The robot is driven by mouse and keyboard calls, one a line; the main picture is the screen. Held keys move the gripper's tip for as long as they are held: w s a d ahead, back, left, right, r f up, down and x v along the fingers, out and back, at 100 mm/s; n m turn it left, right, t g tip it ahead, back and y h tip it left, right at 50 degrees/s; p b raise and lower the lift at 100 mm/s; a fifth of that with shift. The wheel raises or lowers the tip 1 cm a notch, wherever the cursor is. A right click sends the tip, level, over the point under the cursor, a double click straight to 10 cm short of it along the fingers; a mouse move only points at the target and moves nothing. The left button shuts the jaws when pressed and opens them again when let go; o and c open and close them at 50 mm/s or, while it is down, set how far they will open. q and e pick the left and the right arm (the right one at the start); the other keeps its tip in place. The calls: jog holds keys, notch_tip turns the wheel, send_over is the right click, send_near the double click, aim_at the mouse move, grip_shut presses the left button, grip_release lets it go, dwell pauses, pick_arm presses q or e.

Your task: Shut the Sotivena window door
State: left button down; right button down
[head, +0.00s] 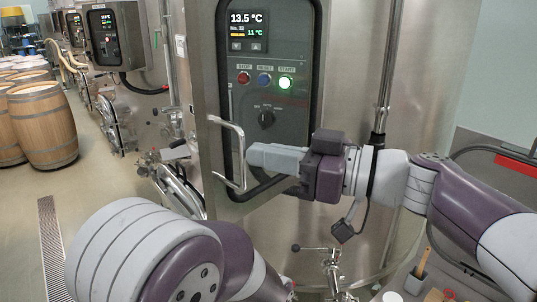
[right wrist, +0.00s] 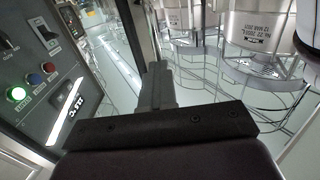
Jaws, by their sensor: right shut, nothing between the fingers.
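The Sotivena window door (head: 204,70) is a steel frame with a black-edged window in front of the dark control panel on the big vat. It seems to stand out from the panel, but I cannot tell how far. Its bar handle (head: 226,123) is on its left side. My right gripper (head: 252,155) is shut and empty, in front of the door, its tip just right of the handle; I cannot tell whether they touch. Its fingers (right wrist: 156,84) also show in the right wrist view, beside the panel (right wrist: 45,75). My left gripper is out of view.
A vertical pipe (head: 385,80) runs down right of the door. Valves and a hatch (head: 178,180) are at the lower left of the door. Wooden barrels (head: 42,125) stand at the left, with clear floor (head: 100,190) in front. Fittings (head: 335,275) are below.

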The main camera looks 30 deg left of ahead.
jog(key=c, duration=1.8)
grip_release()
jog(key=o, duration=0.3)
jog(key=shift+o, duration=0.2)
jog(key=w+d+b, duration=0.1)
jog(key=d+b, duration=0.3)
jog(key=d, duration=0.8)
jog(key=shift+w+d, duration=0.25)
jog(key=shift+w, duration=0.15)
